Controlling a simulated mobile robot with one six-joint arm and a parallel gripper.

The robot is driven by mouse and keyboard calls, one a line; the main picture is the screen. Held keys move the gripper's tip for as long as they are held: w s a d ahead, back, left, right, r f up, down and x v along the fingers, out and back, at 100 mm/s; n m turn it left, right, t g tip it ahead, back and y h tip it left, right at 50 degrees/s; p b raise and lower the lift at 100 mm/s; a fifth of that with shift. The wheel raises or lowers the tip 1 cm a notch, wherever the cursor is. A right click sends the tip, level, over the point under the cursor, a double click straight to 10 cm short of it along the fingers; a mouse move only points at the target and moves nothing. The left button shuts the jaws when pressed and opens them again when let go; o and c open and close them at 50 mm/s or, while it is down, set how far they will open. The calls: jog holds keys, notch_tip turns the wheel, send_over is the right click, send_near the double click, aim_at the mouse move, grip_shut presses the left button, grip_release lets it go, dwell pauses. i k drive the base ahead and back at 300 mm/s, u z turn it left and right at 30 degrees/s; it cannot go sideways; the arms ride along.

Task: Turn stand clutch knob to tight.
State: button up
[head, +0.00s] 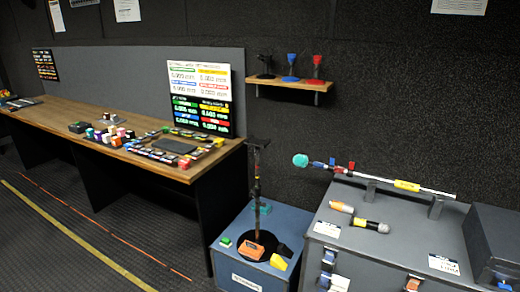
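A thin dark stand (257,200) rises upright from a round black base on top of a low blue-grey box (227,262). Its top carries a small flat dark piece. A small collar-like part (256,178) shows partway up the pole and may be the clutch. It is too small to make out a knob or its setting. My gripper is not in view, so its opening cannot be seen.
Orange, yellow and green blocks lie around the stand base. A grey case (330,262) at right bears a pole (430,190) on two supports and two microphones. A long wooden desk (60,110) stands left. Floor at front left is clear.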

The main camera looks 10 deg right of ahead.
aim_at(252, 194)
jog(key=u, duration=0.1)
jog(key=i, duration=0.95)
jog(key=z, duration=0.05)
